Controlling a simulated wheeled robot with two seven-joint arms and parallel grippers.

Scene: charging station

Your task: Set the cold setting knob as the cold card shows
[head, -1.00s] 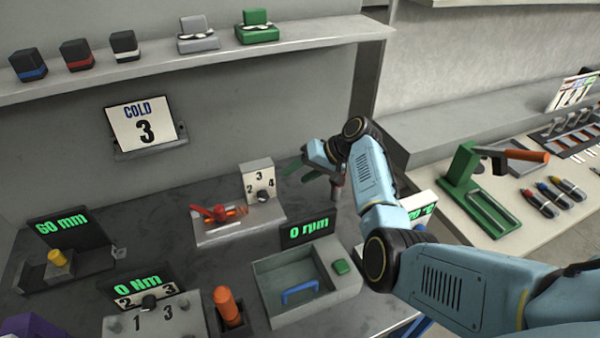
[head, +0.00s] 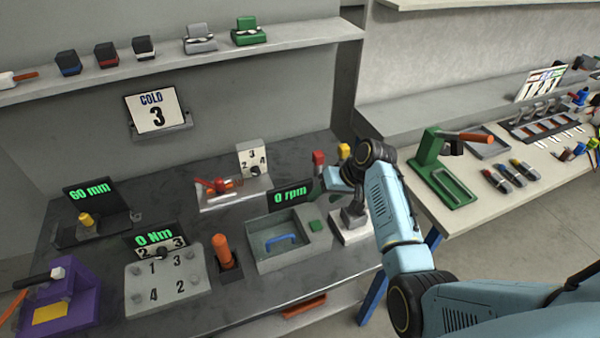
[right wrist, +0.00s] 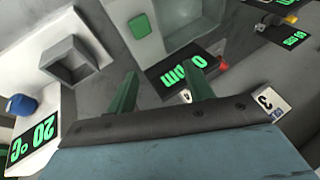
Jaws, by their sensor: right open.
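The cold card (head: 157,112) on the back wall reads COLD and 3; a white card with a 3 also shows in the right wrist view (right wrist: 270,103). A white dial plate (head: 250,152) with 2, 3 and 4 stands behind the red-lever fixture, with a small dark knob (head: 256,171) on it. Another dark knob (head: 163,252) sits before a plate with 2 and 3 by the 0 Nm display. I cannot tell which knob is the cold one or where either points. My right gripper (right wrist: 163,90) is open and empty, its green fingers beside the 0 rpm display. My left gripper is out of view.
The 0 rpm display (head: 290,196) and a grey tray (head: 258,256) with a blue handle stand near my right gripper. A 20 °C display (right wrist: 36,145) is at left in the wrist view. Red (head: 319,158) and yellow (head: 343,151) blocks stand behind the gripper.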

